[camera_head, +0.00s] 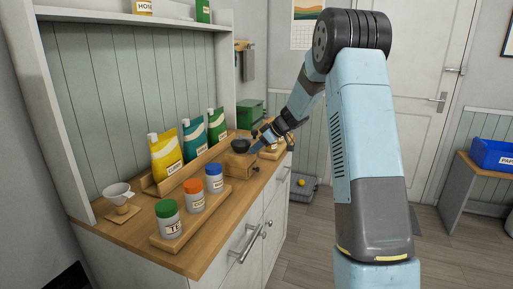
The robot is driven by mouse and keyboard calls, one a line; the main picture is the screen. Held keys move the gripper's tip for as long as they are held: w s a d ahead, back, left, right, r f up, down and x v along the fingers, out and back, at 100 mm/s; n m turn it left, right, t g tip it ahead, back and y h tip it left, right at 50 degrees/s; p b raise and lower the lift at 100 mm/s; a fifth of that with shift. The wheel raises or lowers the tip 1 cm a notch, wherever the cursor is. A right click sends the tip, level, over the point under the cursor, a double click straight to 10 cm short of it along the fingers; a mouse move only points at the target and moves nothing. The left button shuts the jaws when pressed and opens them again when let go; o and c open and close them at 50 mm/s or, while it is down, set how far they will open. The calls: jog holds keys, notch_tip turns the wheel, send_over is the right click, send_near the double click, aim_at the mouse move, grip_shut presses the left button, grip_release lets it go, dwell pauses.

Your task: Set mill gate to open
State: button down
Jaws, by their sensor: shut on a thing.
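The mill (238,166) is a small wooden box with a dark round hopper (240,146) on top. It stands on the wooden counter, right of the upright pouches. A small knob shows low on its right side. My gripper (257,147) reaches in from the right and is shut at the mill's upper right side, on what looks like its gate. The fingertips and the gate are too small and partly hidden, so I cannot tell the gate's position.
Green-, orange- and blue-lidded jars (195,194) stand on a wooden strip in front. Pouches (166,158) lean in a rack behind. A green box (250,114) is beyond the mill. A small jar stands near my wrist.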

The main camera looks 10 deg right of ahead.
jog(key=shift+d, duration=0.2)
jog(key=shift+s+d, duration=0.4)
jog(key=shift+d, duration=0.2)
jog(key=shift+s+d, duration=0.35)
jog(key=shift+d, duration=0.25)
jog(key=c, duration=1.1)
grip_release()
jog(key=shift+d, duration=0.1)
jog(key=shift+c, duration=0.2)
jog(key=o, duration=0.3)
jog(key=shift+a, duration=0.2)
jog(key=shift+s, duration=0.1)
jog(key=v, duration=1.3)
jog(key=shift+d+r, duration=0.2)
jog(key=shift+d, duration=0.05)
jog(key=shift+s, duration=0.2)
